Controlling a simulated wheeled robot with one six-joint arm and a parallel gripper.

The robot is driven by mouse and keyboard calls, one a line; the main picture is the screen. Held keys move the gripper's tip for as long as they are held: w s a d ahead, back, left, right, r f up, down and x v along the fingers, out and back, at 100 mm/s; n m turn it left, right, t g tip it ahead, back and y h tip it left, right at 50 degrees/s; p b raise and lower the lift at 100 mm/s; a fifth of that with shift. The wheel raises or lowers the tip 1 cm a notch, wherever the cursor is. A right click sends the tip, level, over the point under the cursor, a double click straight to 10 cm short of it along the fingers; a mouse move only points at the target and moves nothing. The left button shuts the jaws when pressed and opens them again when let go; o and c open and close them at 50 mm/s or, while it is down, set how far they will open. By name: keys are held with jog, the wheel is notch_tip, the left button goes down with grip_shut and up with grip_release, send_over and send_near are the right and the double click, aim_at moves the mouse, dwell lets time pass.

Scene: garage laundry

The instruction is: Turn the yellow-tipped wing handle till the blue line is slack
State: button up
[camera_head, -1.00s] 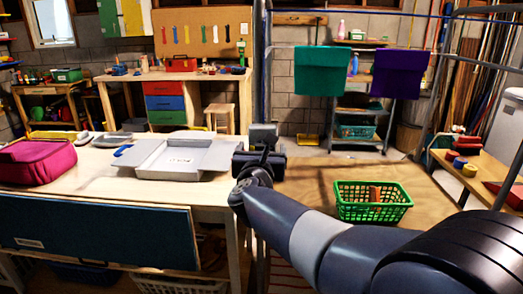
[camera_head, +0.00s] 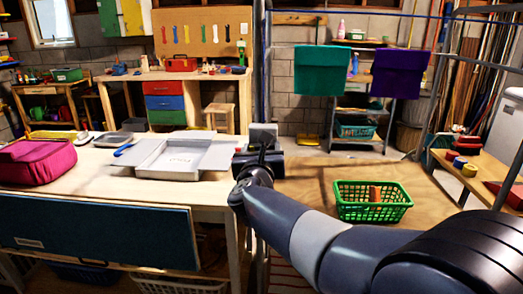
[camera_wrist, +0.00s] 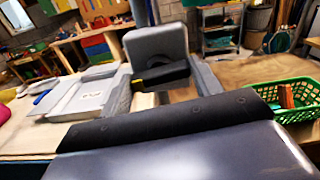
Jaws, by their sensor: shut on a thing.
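The wing handle (camera_wrist: 160,76) is a dark bar with a small yellow tip at its left end in the wrist view. It sits in front of a grey, rounded housing (camera_wrist: 155,44) on a post. My gripper (camera_wrist: 162,88) has one finger on each side of the handle and is shut on it. In the head view my gripper (camera_head: 262,150) is in front of the grey housing (camera_head: 263,133), and the handle is hidden behind it. The blue line (camera_head: 400,14) runs across the top right of the head view and looks nearly straight there.
A teal cloth (camera_head: 316,70) and a purple cloth (camera_head: 398,72) hang at the back. A green basket (camera_head: 372,210) stands right of my arm. A table with a grey open box (camera_head: 170,172) and a magenta bag (camera_head: 38,160) is at the left.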

jog(key=shift+n+p, duration=5.35)
jog(key=shift+n, duration=8.95)
jog(key=shift+f, duration=0.1)
jog(key=o, duration=1)
jog(key=shift+s, duration=0.1)
jog(key=s, duration=0.5)
jog(key=s+b, duration=0.1)
jog(key=s, duration=0.4)
jog(key=shift+s+a, duration=0.2)
jog(key=shift+s, duration=0.15)
